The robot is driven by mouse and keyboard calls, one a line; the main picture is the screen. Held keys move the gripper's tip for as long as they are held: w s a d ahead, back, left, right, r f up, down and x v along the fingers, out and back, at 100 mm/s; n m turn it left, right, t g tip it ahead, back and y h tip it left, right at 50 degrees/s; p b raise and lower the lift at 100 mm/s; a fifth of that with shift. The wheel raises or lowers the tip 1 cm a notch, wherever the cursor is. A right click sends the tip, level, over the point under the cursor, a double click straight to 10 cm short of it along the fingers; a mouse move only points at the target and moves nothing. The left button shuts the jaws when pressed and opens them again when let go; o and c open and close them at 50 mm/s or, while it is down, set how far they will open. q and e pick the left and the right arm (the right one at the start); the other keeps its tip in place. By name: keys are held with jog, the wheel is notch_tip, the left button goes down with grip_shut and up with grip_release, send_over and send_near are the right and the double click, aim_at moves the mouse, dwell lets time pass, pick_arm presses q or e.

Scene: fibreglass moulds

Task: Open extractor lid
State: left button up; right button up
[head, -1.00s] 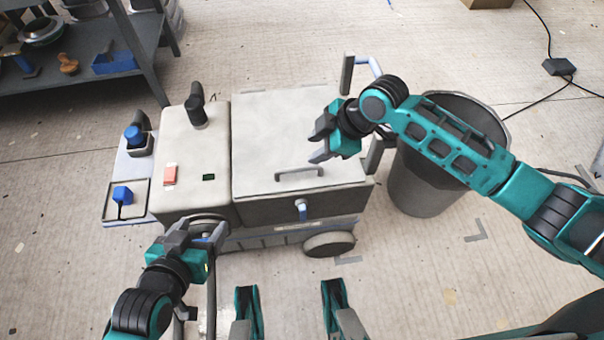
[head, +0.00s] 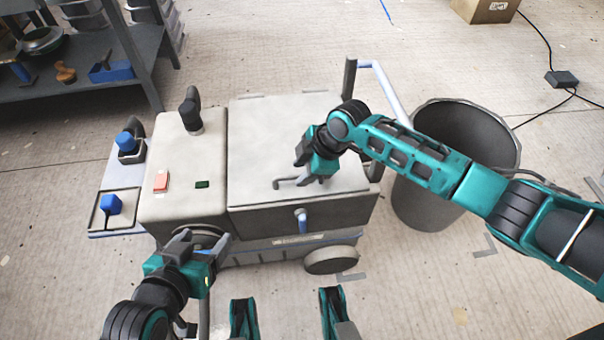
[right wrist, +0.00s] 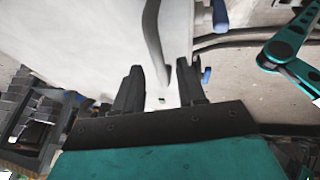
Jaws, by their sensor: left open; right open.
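The extractor (head: 185,205) is a grey-white wheeled machine in the middle of the head view. Its flat lid (head: 258,140) is shut, with a bar handle (head: 283,183) near the front edge and a blue-and-white latch (head: 301,217) on the front face below. My right gripper (head: 298,172) is open over the lid at the handle, hiding the handle's right part. In the right wrist view the handle (right wrist: 154,40) runs between the two open fingers (right wrist: 161,82); contact cannot be told. My left gripper (head: 207,243) is open near the hose port at the machine's front left.
A dark grey bin (head: 430,195) stands right of the extractor. A push handle (head: 385,90) rises at the machine's right. A shelf (head: 90,85) with tools is at the upper left, and a cardboard box (head: 484,10) at the upper right. Cables lie on the floor at right.

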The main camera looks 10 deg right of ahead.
jog(key=shift+w+a+f, duration=0.1)
jog(key=shift+a+f, duration=0.05)
jog(key=shift+f, duration=0.2)
jog(key=shift+c, duration=0.2)
grip_shut()
